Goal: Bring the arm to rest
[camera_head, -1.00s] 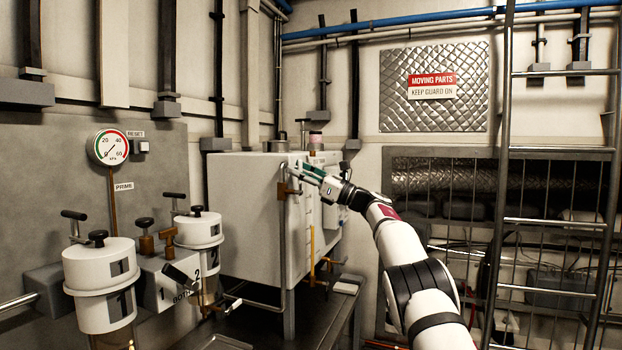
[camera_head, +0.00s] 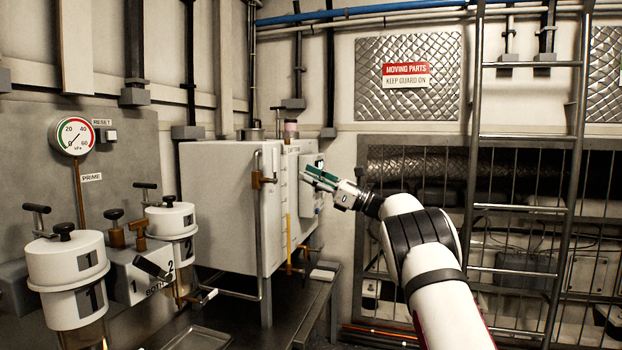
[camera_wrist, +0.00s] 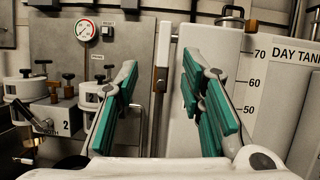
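My gripper (camera_head: 320,178) is in the middle of the head view, at the end of my white arm, in front of the right part of the white day tank (camera_head: 218,205). In the wrist view my gripper (camera_wrist: 160,110) has its two green-padded fingers spread wide apart, with nothing held between them. Behind the fingers, the wrist view shows the tank (camera_wrist: 205,60) with its level scale and the lettering "DAY TANK". My gripper looks clear of the tank in both views.
Two filter canisters, number 1 (camera_head: 66,265) and number 2 (camera_head: 170,222), stand at left below a gauge (camera_head: 73,136). A metal ladder (camera_head: 528,137) and a barred guard (camera_head: 410,165) are at right. A tray (camera_head: 198,338) lies on the bench.

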